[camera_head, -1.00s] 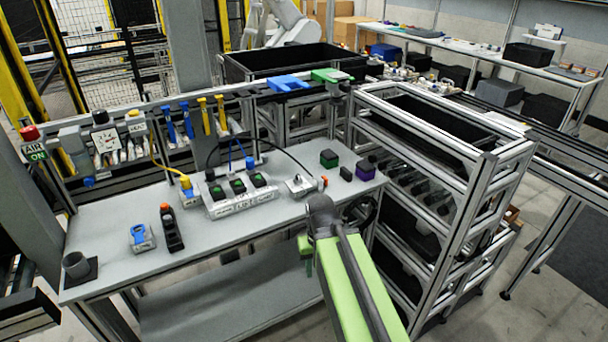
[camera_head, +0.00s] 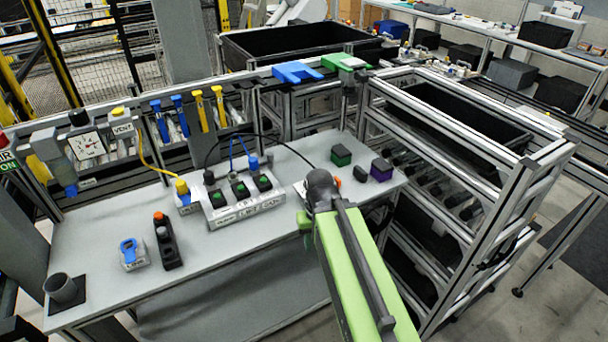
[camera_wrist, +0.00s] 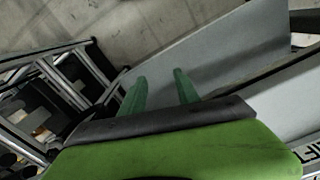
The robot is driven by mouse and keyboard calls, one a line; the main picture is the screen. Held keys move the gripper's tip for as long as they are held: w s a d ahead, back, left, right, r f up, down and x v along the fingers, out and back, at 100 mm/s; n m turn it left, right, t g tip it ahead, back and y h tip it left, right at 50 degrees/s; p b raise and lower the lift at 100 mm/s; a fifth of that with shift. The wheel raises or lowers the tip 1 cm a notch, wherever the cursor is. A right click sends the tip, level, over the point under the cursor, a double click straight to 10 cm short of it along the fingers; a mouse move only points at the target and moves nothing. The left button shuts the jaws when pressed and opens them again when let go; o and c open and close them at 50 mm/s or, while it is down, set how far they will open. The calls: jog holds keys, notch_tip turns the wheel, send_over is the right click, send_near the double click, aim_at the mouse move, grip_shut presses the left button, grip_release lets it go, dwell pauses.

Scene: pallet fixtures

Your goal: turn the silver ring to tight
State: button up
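I cannot clearly make out a silver ring in either view. A small silver fixture (camera_head: 299,188) stands on the grey workbench (camera_head: 100,225) to the right of the white labelled box. My arm's end hides most of this fixture, and only its left edge shows. In the head view my gripper (camera_head: 305,222) is mostly hidden by my arm, over the bench's front edge. In the wrist view its two green fingers (camera_wrist: 160,80) are apart with nothing between them. Grey panel and floor show beyond them.
The white box (camera_head: 240,202) with green buttons has cables. A yellow-topped connector (camera_head: 183,192) stands beside it. Green (camera_head: 341,155) and purple (camera_head: 381,169) blocks are at the right. A blue-handled piece (camera_head: 132,254) and black holder (camera_head: 166,245) sit left. A metal rack (camera_head: 465,215) stands right.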

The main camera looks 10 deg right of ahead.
jog(key=shift+o, duration=0.9)
notch_tip(320, 180, up, 21)
jog(key=w+p, duration=0.1)
jog(key=p, duration=1.9)
jog(key=shift+w+d+f+p, duration=0.15)
jog(key=shift+w+d+p, duration=0.1)
jog(key=shift+w+p, duration=0.15)
jog(key=w+r+n+p, duration=0.2)
jog(key=w+r+p, duration=0.3)
jog(key=r+p, duration=0.5)
jog(key=w+n, duration=0.4)
jog(key=w, duration=0.5)
jog(key=f+b, duration=1.8)
jog(key=shift+s, duration=0.2)
jog(key=shift+c, duration=0.3)
grip_shut()
